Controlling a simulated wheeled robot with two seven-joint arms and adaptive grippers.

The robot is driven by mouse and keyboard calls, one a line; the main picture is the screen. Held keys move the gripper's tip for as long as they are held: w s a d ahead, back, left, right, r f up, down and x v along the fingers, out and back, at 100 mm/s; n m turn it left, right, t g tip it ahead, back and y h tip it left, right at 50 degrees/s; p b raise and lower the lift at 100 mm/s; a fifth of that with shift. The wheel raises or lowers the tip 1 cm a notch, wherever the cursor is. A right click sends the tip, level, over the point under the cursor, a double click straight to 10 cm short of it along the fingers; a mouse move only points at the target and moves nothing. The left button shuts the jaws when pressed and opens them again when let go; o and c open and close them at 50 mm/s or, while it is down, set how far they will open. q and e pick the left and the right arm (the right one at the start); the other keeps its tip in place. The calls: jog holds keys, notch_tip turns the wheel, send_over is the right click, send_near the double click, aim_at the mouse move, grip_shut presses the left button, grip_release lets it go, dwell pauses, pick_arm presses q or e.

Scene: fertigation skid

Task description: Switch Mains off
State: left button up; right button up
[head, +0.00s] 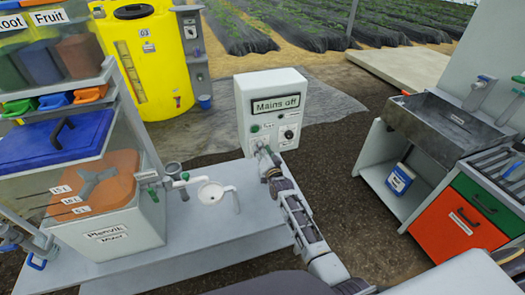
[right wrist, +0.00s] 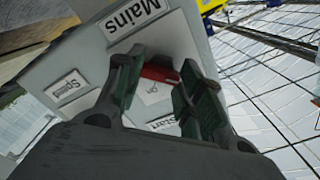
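The sign also shows partly in the right wrist view (right wrist: 136,18). My right gripper (head: 262,150) is at the lower part of the box front and hides what is behind it. In the right wrist view its two fingers (right wrist: 160,82) are apart. A red part (right wrist: 159,73) on the panel shows between them, with a pale plate below it; I cannot tell whether the fingers touch it. My left gripper is not in view.
A green button (head: 255,128) and a dark dial (head: 289,133) sit on the box front. A sink cabinet (head: 440,125) stands right, with open floor between.

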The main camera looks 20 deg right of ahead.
jog(key=o, duration=0.5)
jog(key=shift+f, duration=0.1)
jog(key=shift+c, duration=0.2)
jog(key=s, duration=1.2)
jog(key=shift+d, duration=0.15)
jog(key=shift+n, duration=0.3)
dwell(0.6)
